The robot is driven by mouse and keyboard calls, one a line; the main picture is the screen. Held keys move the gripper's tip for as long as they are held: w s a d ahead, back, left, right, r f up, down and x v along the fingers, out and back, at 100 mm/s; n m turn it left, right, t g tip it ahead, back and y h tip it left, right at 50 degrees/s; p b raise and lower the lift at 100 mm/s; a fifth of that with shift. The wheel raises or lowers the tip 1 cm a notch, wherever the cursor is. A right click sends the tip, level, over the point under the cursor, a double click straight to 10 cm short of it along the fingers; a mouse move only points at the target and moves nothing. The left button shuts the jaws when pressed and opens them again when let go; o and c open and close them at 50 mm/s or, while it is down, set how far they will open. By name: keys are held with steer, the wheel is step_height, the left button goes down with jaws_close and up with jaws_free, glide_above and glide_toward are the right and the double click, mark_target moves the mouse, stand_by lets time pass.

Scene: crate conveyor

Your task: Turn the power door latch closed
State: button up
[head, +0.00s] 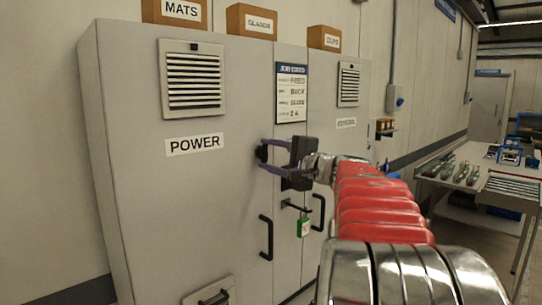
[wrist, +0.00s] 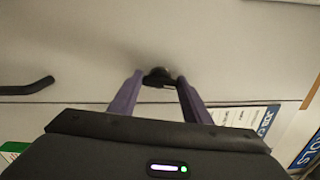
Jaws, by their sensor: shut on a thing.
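The grey cabinet's left door, labelled POWER (head: 194,145), carries a small black latch (head: 262,153) near its right edge. My gripper (head: 267,155) reaches in from the right at the latch's height, its purple fingers on the latch. In the wrist view the latch (wrist: 158,76) shows as a dark knob between the fingertips of my gripper (wrist: 157,84), which is shut on it. The fingers partly hide the latch, so its exact turn is hard to tell.
A black door handle (head: 266,237) sits below the latch. A green padlock (head: 304,227) hangs by the second door's handle (head: 318,212). Boxes (head: 250,20) stand on the cabinet. A workbench (head: 470,180) stands at the right.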

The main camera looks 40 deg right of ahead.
steer(key=shift+a+f+n, duration=0.1)
steer(key=shift+f+n, duration=0.05)
steer(key=shift+n, duration=0.65)
steer(key=o, duration=0.8)
steer(key=shift+o, duration=1.2)
steer(key=s, duration=1.3)
steer(key=shift+s+d, duration=0.2)
steer(key=shift+s, duration=0.15)
